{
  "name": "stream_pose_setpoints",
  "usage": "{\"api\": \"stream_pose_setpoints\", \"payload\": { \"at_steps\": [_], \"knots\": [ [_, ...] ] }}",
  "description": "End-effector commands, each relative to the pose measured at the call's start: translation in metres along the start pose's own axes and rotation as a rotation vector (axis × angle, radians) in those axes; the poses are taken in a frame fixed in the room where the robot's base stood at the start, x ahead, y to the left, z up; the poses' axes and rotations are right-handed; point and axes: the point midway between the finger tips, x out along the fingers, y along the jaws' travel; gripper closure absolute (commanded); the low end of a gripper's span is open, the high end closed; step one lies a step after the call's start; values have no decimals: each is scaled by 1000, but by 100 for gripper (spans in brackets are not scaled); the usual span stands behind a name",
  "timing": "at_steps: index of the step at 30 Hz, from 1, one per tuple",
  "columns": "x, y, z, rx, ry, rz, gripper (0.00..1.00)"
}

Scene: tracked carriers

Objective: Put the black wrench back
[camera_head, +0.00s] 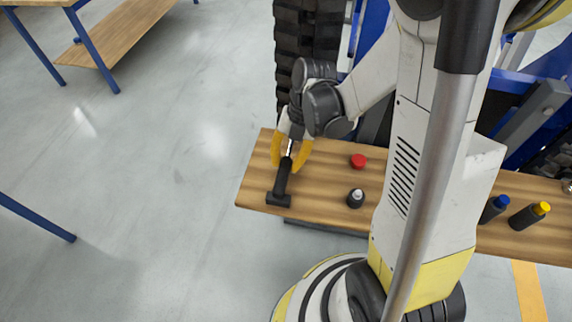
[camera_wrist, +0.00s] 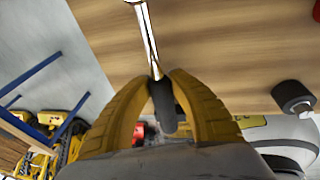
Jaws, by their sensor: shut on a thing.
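A black tool with a bright metal shaft, which I take to be the black wrench (camera_head: 282,178), is at the left end of the wooden bench board (camera_head: 325,205). Its lower end widens into a black crosspiece. My gripper (camera_head: 289,154), with yellow fingers, is shut on its upper end. In the wrist view, my gripper (camera_wrist: 162,90) has a dark rounded end of the wrench (camera_wrist: 146,35) between its fingers, with the shiny shaft reaching away over the wood. I cannot tell whether the wrench touches the board.
A black track (camera_head: 303,45) stands behind. Another table (camera_head: 122,35) is at upper left.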

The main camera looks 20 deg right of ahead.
Motion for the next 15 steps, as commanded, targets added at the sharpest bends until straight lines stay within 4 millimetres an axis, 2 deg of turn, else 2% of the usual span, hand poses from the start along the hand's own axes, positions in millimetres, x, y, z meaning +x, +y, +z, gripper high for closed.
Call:
{"api": "stream_pose_setpoints", "payload": {
  "at_steps": [10,11,12,15],
  "knots": [
    [4,-1,1,0,0,0,100],
    [3,0,1,0,0,0,68],
    [2,0,0,0,0,0,56],
    [2,0,0,0,0,0,55]
  ]
}}
